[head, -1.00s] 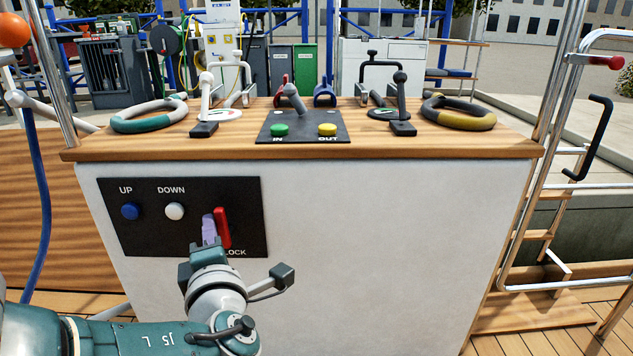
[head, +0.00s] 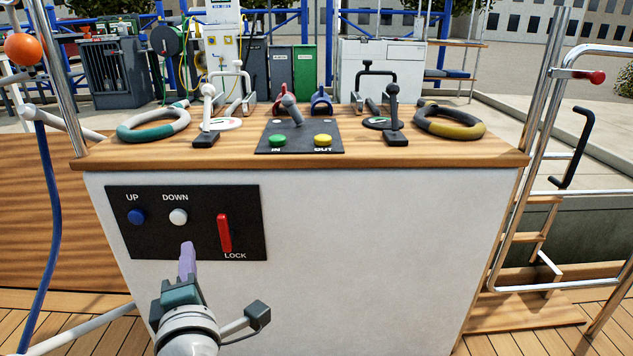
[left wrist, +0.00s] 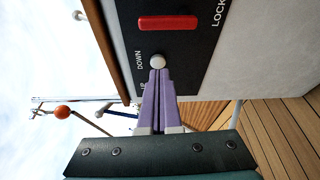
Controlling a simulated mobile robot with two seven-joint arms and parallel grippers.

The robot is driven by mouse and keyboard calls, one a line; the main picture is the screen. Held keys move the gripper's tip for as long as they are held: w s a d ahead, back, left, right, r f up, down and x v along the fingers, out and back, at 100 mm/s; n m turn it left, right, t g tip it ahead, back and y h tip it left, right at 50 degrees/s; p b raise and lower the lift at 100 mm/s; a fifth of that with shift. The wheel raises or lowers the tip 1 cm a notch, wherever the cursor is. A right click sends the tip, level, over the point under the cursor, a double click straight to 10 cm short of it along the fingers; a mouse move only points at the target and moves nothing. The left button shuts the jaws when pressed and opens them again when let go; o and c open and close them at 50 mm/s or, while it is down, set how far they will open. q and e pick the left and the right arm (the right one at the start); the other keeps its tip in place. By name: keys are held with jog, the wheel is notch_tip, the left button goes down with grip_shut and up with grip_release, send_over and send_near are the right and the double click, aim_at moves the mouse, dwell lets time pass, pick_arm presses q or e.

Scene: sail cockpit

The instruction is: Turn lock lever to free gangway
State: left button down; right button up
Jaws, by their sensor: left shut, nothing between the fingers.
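The red lock lever (head: 224,232) stands nearly upright on the black panel (head: 200,252), just above the word LOCK. It also shows in the left wrist view (left wrist: 168,23), where it lies sideways. My left gripper (head: 187,246) is shut with nothing between its purple fingers. It is below and to the left of the lever, apart from it. In the left wrist view its fingertips (left wrist: 159,72) overlap the lower edge of the white DOWN button (left wrist: 157,61); I cannot tell whether they touch. The gangway is not clearly identifiable. My right gripper is not in view.
The blue UP button (head: 137,217) is left of the DOWN button (head: 178,217). The wooden console top (head: 400,157) overhangs the panel. It carries green (head: 278,140) and yellow (head: 322,140) buttons. A ladder and rails (head: 530,240) stand at the right.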

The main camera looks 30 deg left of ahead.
pick_arm(q)
jog(key=v, duration=0.4)
jog(key=shift+d+p, duration=0.1)
jog(key=shift+p, duration=0.3)
